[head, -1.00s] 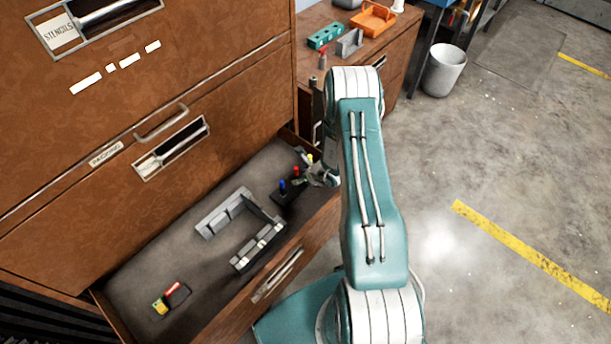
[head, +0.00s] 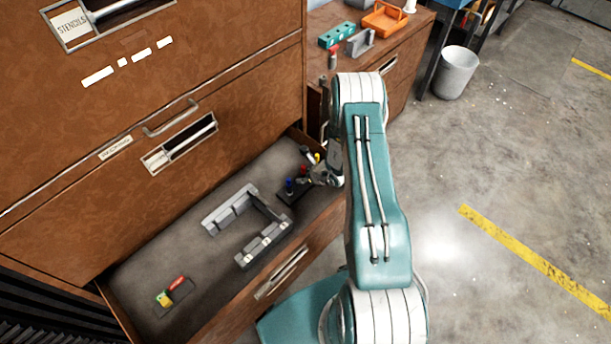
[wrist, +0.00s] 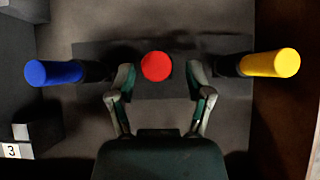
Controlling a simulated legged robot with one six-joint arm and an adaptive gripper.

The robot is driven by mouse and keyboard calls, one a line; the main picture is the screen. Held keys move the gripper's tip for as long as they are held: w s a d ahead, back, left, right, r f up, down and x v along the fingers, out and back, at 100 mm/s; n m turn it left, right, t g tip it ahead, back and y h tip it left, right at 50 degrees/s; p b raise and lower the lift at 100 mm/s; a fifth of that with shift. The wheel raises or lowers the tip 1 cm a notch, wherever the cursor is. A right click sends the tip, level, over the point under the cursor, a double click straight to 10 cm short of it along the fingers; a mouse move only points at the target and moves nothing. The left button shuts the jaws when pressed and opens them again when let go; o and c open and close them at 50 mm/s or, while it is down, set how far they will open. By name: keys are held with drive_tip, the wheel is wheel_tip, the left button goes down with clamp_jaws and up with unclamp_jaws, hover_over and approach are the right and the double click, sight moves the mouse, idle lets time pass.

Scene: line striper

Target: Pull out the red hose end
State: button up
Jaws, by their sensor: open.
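The red hose end (wrist: 156,66) shows as a round red cap in the middle of the wrist view. It sits between a blue end (wrist: 55,73) on the left and a yellow end (wrist: 271,63) on the right, all on a dark holder. My gripper (wrist: 161,72) is open, with one finger on each side of the red end. I cannot tell whether the fingers touch it. In the head view, my gripper (head: 320,176) is over the holder in the open drawer, beside the blue end (head: 289,184); it partly hides the red end.
The open drawer (head: 150,262) also holds grey blocks (head: 232,209) and a small red and yellow item (head: 172,291). The cabinet front (head: 130,200) rises behind it. In the wrist view, a brown drawer wall (wrist: 290,130) is close on the right.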

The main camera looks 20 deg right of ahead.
sight(304, 167)
drive_tip(key=shift+c, duration=0.3)
clamp_jaws()
drive_tip(key=shift+r, duration=0.7)
drive_tip(key=shift+r, duration=1.9)
